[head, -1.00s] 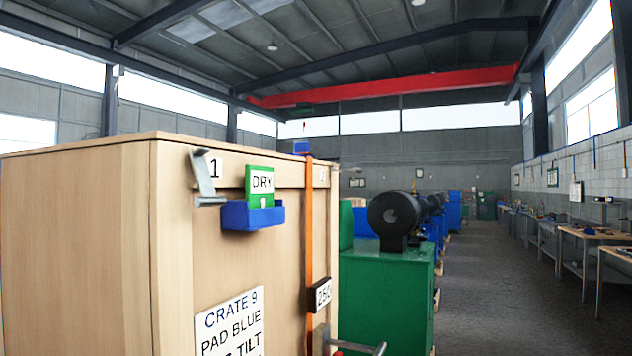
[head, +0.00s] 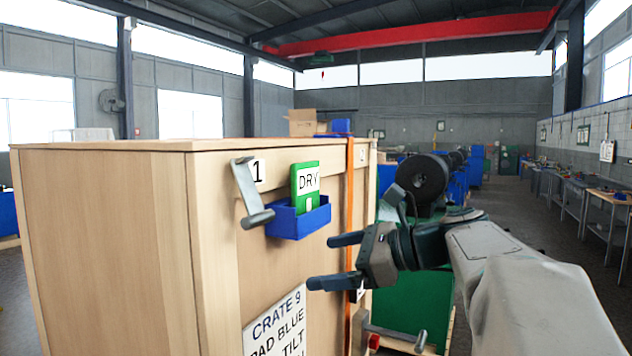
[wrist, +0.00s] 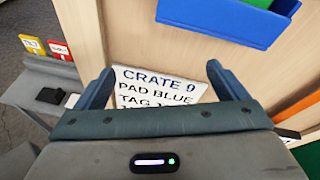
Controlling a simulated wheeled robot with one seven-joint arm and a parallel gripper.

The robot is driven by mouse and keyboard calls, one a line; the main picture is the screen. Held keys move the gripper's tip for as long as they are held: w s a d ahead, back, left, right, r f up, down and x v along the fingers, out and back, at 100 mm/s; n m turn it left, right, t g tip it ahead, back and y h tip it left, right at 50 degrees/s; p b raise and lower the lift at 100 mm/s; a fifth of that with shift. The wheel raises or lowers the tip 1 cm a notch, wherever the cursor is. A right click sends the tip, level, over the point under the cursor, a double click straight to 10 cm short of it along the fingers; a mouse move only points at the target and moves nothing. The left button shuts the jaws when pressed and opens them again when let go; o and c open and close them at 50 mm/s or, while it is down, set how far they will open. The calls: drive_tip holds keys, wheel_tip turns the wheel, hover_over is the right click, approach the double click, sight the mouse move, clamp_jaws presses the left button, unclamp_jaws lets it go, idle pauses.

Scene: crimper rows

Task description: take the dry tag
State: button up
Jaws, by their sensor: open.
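The green dry tag (head: 305,181), with a white label reading DRY, stands upright in a small blue holder (head: 301,221) on the front face of the wooden crate. My gripper (head: 326,262) is open and empty, below and a little right of the holder, apart from it. In the wrist view my gripper's two fingers (wrist: 165,88) are spread, with the white crate sign between them in the picture. The blue holder (wrist: 225,20) shows at the top right there, with a sliver of the green tag (wrist: 258,3) at the frame's edge.
The wooden crate (head: 110,225) carries a grey metal bracket (head: 249,192) left of the holder, an orange strap (head: 350,195) to the right and a white sign (head: 276,328) below. A green machine (head: 400,300) stands behind my arm. Aisle floor (head: 545,230) is free at the right.

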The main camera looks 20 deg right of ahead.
sight(309, 178)
drive_tip(key=d+r+m+t+y+p, duration=0.15)
drive_tip(key=d+r+m+t, duration=0.35)
drive_tip(key=r, duration=0.7)
drive_tip(key=shift+n+g+h, duration=0.25)
drive_tip(key=shift+n+g, duration=0.25)
drive_tip(key=shift+g, duration=0.2)
drive_tip(key=shift+d+r+x, duration=0.1)
drive_tip(key=shift+x, duration=2.35)
drive_tip(key=shift+d+r+x, duration=0.1)
drive_tip(key=shift+d+x, duration=0.05)
drive_tip(key=shift+x, duration=2.3)
drive_tip(key=shift+w, duration=0.2)
drive_tip(key=c, duration=1)
drive_tip(key=shift+o, duration=0.2)
wheel_tip(309, 178, up, 6)
drive_tip(key=p, duration=0.4)
